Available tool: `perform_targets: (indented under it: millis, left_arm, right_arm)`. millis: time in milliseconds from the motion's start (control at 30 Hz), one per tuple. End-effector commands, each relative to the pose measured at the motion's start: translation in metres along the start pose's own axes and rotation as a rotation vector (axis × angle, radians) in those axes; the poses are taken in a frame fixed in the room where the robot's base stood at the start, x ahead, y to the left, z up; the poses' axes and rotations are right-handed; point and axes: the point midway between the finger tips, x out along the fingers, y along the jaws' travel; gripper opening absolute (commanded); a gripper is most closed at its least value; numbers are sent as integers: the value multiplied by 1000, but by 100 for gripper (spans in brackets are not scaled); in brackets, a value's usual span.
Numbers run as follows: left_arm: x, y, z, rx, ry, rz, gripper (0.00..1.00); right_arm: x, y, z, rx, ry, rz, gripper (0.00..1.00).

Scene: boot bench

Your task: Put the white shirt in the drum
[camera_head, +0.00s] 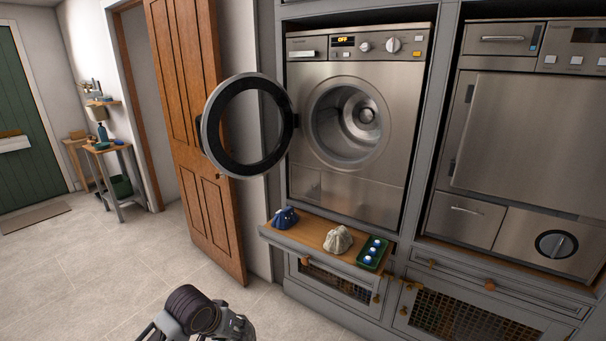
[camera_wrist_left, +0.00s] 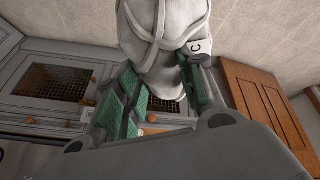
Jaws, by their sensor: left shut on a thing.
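The washing machine drum (camera_head: 345,128) is open to view and looks empty at the front. Its round door (camera_head: 207,125) stands open to the left. In the left wrist view, my left gripper (camera_wrist_left: 160,93) is shut on a bundled white cloth (camera_wrist_left: 150,28), which looks like the white shirt. The cloth hangs clear of the floor. The held cloth does not show in the head view, where only part of my arm appears at the bottom. My right gripper is not in view.
A pulled-out wooden shelf (camera_head: 308,232) below the machine holds a blue cloth bundle (camera_head: 285,218), a beige cloth bundle (camera_head: 338,240) and a green tray (camera_head: 369,265) with blue-and-white pieces. A second machine (camera_head: 520,140) stands right. Open floor lies left of the shelf.

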Motion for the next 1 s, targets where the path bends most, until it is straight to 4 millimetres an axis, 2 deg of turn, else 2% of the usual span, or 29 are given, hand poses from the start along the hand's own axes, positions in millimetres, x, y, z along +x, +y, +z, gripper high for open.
perform_targets:
  millis: [167, 333, 600, 767, 1000]
  left_arm:
    - [13, -2, 8, -3, -3, 0, 0]
    - [44, -6, 28, -8, -5, 1, 0]
    - [97, -15, 73, -4, -4, 0, 0]
    - [110, -17, 85, -1, 0, 0, 0]
    - [111, -17, 86, 0, 1, 0, 0]
  right_arm:
    - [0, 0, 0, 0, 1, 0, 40]
    - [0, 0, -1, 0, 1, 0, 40]
    - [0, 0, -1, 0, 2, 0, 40]
    - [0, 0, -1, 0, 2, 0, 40]
    - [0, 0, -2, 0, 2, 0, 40]
